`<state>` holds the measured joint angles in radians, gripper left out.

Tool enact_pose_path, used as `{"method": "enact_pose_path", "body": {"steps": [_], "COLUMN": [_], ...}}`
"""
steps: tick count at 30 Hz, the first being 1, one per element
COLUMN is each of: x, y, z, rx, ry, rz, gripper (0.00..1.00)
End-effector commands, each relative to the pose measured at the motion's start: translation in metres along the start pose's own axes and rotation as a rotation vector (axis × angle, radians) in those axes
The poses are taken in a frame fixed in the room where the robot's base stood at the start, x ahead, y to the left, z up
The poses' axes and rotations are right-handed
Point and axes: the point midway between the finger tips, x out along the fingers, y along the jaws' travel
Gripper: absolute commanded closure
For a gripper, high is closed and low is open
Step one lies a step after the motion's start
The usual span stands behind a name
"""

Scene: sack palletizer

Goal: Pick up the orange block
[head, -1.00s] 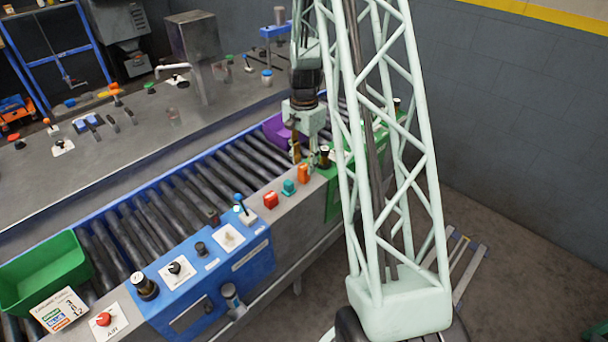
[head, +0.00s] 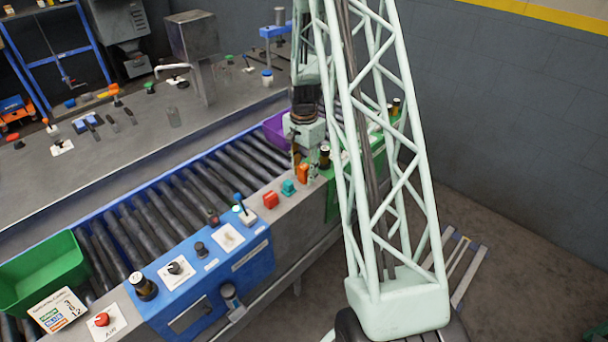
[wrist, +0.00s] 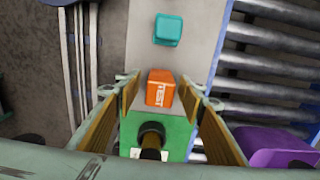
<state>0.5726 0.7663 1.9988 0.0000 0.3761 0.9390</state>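The orange block (head: 303,174) stands on the grey ledge beside the roller conveyor. In the wrist view the orange block (wrist: 160,88) carries white lettering "TEST" and lies between the two finger lines, near the fingertips. My gripper (wrist: 155,92) is open, its fingers spread to either side of the block with gaps visible. In the head view my gripper (head: 302,160) is at the block's far side, partly hidden behind my arm. I cannot tell how far above the ledge the fingertips are.
A dark knob (wrist: 152,138) on a green panel is close by the block. A purple bin (head: 276,130) sits on the rollers. A green bin (head: 42,272) is at the conveyor's near end.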

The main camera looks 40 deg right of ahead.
Motion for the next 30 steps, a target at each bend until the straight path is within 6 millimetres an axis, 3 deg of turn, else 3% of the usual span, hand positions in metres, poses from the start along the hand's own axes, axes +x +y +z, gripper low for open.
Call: {"method": "enact_pose_path", "body": {"steps": [11, 20, 30], "x": [-0.0001, -0.0001, -0.0013], "y": [0.0001, 0.0001, 0.0000], "z": [0.0000, 0.0000, 0.0000], "rx": [0.000, 0.000, 0.000], "ry": [0.000, 0.000, 0.000], "rz": [0.000, 0.000, 0.000], "gripper": [0.65, 0.91, 0.91]}}
